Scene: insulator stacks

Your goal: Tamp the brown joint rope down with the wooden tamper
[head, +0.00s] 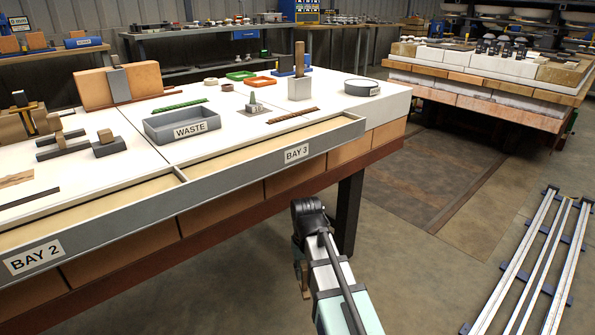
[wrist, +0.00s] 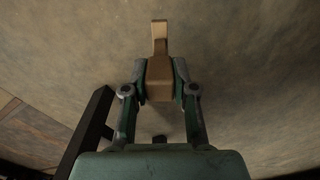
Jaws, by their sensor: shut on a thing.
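My gripper (wrist: 160,82) is shut on the wooden tamper (wrist: 159,40), a tan wooden piece with a thick block between the fingers and a narrower part reaching beyond them. In the head view my arm hangs low in front of the bench, over the aisle floor, and mostly hides the gripper and tamper. The tamper is apart from the bench. A brown ropelike strip (head: 293,115), which looks like the joint rope, lies on the white bench top behind the BAY 3 label. A green strip (head: 180,106) lies further left.
The bench's grey front rail (head: 240,168) stands between my arm and the bench top. Near the strip are a grey WASTE tray (head: 182,123), a pale block with a wooden handle (head: 300,89) and a round grey dish (head: 361,87). A dark bench leg (head: 348,215) is close to my arm.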

